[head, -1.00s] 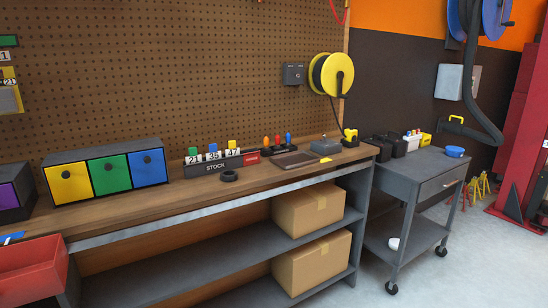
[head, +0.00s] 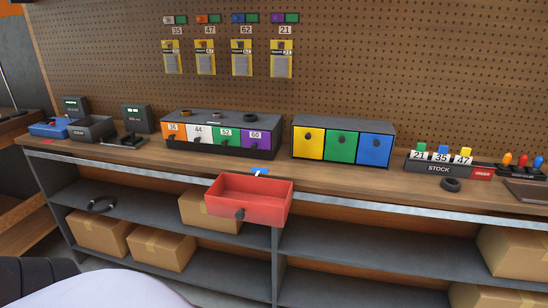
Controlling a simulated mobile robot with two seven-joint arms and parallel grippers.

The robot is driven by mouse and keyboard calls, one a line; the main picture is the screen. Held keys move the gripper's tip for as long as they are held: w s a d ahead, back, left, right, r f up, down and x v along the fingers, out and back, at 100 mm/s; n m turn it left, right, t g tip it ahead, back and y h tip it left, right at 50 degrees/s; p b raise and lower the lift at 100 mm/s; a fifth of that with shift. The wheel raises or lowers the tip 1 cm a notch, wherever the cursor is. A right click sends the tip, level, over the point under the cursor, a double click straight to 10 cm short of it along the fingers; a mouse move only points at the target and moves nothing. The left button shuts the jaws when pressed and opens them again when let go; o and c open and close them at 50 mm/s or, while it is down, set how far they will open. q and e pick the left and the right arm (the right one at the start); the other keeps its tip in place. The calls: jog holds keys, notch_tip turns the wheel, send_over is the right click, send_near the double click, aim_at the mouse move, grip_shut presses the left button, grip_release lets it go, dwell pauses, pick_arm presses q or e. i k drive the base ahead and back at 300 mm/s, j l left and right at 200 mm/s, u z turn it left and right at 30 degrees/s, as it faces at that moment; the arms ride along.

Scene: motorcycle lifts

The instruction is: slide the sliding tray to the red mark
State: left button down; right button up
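The sliding tray (head: 248,203) is a red open box with a dark knob on its front. It sits at the front edge of the workbench, near the middle of the head view, and looks empty. A small blue mark (head: 261,172) lies on the bench top just behind it. A small red mark (head: 48,141) lies on the bench top near its far left end, well left of the tray. Neither of my grippers is in view.
A pale metal rail (head: 140,167) runs along the bench's front edge. Cardboard boxes (head: 161,249) sit on shelves below. The front edge left of the tray looks clear.

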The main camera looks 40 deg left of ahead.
aim_at(260, 200)
jog(key=u, duration=1.6)
